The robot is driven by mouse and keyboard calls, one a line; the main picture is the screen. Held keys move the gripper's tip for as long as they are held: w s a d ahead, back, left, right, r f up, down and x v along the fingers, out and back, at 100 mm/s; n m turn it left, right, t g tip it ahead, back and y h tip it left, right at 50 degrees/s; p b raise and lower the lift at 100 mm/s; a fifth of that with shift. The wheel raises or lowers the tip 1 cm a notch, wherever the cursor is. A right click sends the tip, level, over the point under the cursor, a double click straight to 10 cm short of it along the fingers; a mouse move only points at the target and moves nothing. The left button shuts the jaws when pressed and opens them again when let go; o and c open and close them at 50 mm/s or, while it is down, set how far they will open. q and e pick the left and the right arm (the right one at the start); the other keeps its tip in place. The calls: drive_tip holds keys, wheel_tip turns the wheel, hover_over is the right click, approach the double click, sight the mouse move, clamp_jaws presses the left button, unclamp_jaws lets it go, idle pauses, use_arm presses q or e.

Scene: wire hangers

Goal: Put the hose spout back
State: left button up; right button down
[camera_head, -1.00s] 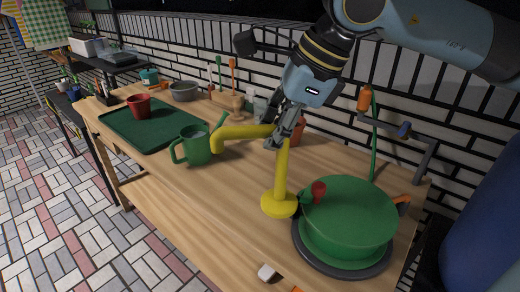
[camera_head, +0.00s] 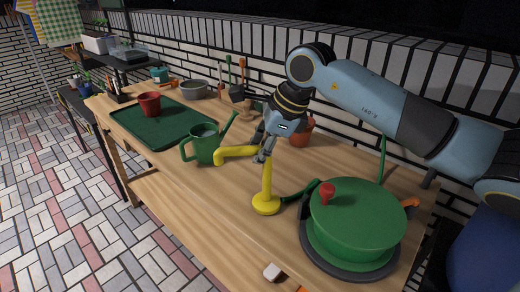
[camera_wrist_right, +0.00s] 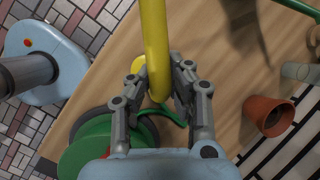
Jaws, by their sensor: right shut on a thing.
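A yellow hose spout (camera_head: 236,152) is a bent tube that runs level with its end turned down beside the green watering can (camera_head: 205,147). My right gripper (camera_head: 264,152) is shut on it at its right part. In the right wrist view the yellow tube (camera_wrist_right: 155,40) passes between both fingers. A yellow post with a round foot (camera_head: 266,204) stands upright on the bench just below the gripper. I cannot tell whether spout and post are joined, as the fingers cover that place. A green reel (camera_head: 355,230) with a red knob stands at right. My left gripper is not in view.
A green hose (camera_head: 300,193) lies between post and reel. A green tray (camera_head: 165,122) with a red pot (camera_head: 150,103) is at left. A terracotta pot (camera_head: 302,130) stands behind my gripper. A small white thing (camera_head: 271,271) lies at the front edge.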

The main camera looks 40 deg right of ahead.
drive_tip(key=shift+f, duration=0.1)
drive_tip(key=shift+f, duration=0.1)
drive_tip(key=c, duration=1.3)
unclamp_jaws()
drive_tip(key=shift+o, duration=0.2)
drive_tip(key=shift+r, duration=0.2)
drive_tip(key=v, duration=1.2)
drive_tip(key=shift+a+f, duration=0.1)
drive_tip(key=shift+f, duration=0.05)
